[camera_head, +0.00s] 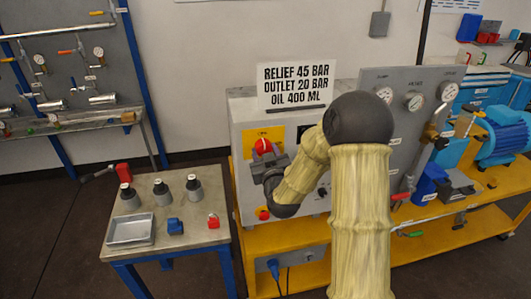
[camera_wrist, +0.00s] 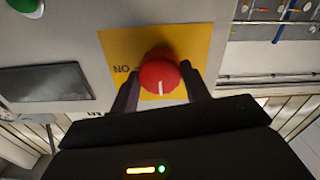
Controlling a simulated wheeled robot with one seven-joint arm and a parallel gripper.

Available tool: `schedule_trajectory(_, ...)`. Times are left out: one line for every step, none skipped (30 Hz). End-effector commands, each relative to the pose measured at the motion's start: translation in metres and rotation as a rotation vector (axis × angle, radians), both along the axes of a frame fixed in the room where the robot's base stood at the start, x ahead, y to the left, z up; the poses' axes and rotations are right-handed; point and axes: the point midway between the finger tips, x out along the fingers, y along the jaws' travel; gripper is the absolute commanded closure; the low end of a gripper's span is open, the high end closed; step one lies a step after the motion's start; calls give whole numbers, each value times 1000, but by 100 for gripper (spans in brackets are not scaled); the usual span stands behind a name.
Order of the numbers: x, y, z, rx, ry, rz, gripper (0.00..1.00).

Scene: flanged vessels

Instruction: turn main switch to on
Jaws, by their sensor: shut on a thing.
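The main switch is a red round knob (camera_head: 262,146) on a yellow plate (camera_head: 250,134), on the front of the grey cabinet. In the wrist view the red knob (camera_wrist: 158,74) sits between the two dark fingers of my gripper (camera_wrist: 160,88), which are shut on its sides. A white mark on the knob points toward my gripper's body, at the bottom of the wrist view. An upside-down ON label (camera_wrist: 122,69) shows left of the knob there. In the head view my gripper (camera_head: 266,161) covers the lower part of the knob.
A sign (camera_head: 296,85) stands on the cabinet (camera_head: 238,120). A small table (camera_head: 150,255) at left holds several dark-topped pieces, a grey tray (camera_head: 130,231), and blue and red parts. A grey gauge panel (camera_head: 380,90) stands right of my arm. A green button (camera_wrist: 25,5) shows in the wrist view.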

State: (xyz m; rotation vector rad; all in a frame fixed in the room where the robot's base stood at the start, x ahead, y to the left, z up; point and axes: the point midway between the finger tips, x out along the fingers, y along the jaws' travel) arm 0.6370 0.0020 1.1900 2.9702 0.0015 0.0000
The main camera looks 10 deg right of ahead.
Motion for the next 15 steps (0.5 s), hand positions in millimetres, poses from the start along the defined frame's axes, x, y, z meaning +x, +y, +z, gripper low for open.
schedule_trajectory(0,0,-1,4,0,1,76)
schedule_trajectory(0,0,-1,8,0,1,76)
schedule_trajectory(0,0,-1,14,0,1,76)
schedule_trajectory(0,0,-1,20,0,1,76)
schedule_trajectory(0,0,-1,28,0,1,76)
schedule_trajectory(0,0,-1,39,0,1,76)
schedule_trajectory(0,0,-2,49,-1,0,76)
schedule_trajectory(0,0,-2,61,-1,0,76)
schedule_trajectory(0,0,-2,78,-2,0,76)
schedule_trajectory(0,0,-2,94,-2,0,76)
schedule_trajectory(0,0,-3,109,-1,0,76)
schedule_trajectory(0,0,-3,133,-2,0,76)
schedule_trajectory(0,0,-3,152,-2,0,76)
schedule_trajectory(0,0,-3,171,-3,0,76)
schedule_trajectory(0,-1,-4,200,-3,0,76)
